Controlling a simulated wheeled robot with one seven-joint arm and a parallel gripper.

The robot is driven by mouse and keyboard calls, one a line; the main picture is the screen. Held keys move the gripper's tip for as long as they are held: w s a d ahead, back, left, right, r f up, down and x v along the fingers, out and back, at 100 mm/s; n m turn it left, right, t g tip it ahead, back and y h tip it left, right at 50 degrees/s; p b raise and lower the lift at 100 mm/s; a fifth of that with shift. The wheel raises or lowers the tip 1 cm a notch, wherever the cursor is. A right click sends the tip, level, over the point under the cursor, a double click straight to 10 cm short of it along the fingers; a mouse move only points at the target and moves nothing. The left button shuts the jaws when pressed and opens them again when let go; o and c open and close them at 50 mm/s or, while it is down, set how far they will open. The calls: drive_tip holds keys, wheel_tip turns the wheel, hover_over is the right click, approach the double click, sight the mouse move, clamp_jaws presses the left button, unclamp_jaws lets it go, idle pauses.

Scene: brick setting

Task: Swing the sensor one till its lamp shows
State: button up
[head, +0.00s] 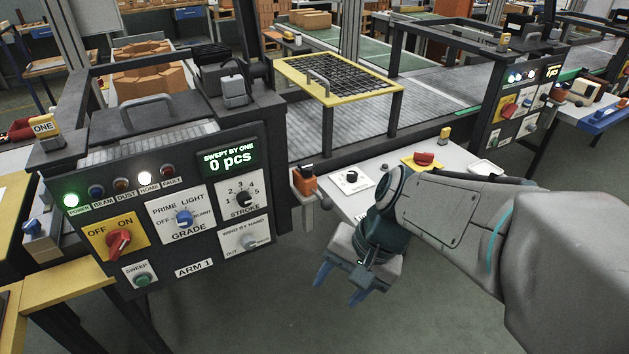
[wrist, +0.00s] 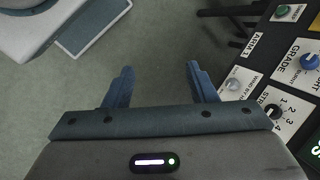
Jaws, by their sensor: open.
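An orange sensor block (head: 303,181) with a black top is mounted at the right end of the ARM 1 panel, with a round knob beside it. Which part is "sensor one" is not labelled clearly. A yellow tag marked ONE (head: 43,125) stands at the far left. The BEAM lamp (head: 96,191) is dark, as are DUST and FAULT. My gripper (head: 340,286) is open and empty, below and right of the sensor block; its fingers show in the wrist view (wrist: 160,68).
The panel's red OFF/ON knob (head: 118,242) and blue GRADE knob (head: 184,218) face me. A white table (head: 350,205) with controls stands behind my gripper. A yellow-framed grille (head: 335,75) spans the conveyor. Floor below my gripper is clear.

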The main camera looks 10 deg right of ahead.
wheel_tip(320, 180, down, 4)
drive_tip(key=w+a+m+y+b, duration=0.2)
drive_tip(key=w+m+y+b, duration=0.15)
drive_tip(key=m, duration=0.25)
drive_tip(key=m+t+y+b, duration=0.3)
drive_tip(key=m+t+b, duration=0.6)
drive_tip(key=m+t, duration=0.75)
approach(322, 199)
drive_tip(key=w+a, duration=0.1)
drive_tip(key=w, duration=0.1)
drive_tip(key=w+a+r+m+g, duration=0.1)
drive_tip(key=w+a, duration=0.1)
drive_tip(key=w, duration=0.1)
drive_tip(key=w+a+m+g, duration=0.1)
drive_tip(key=w+a, duration=0.1)
drive_tip(key=w, duration=0.1)
drive_tip(key=shift+a+r+m+h, duration=0.15)
drive_tip(key=shift+r+m+h, duration=0.1)
drive_tip(key=shift+r, duration=0.1)
clamp_jaws()
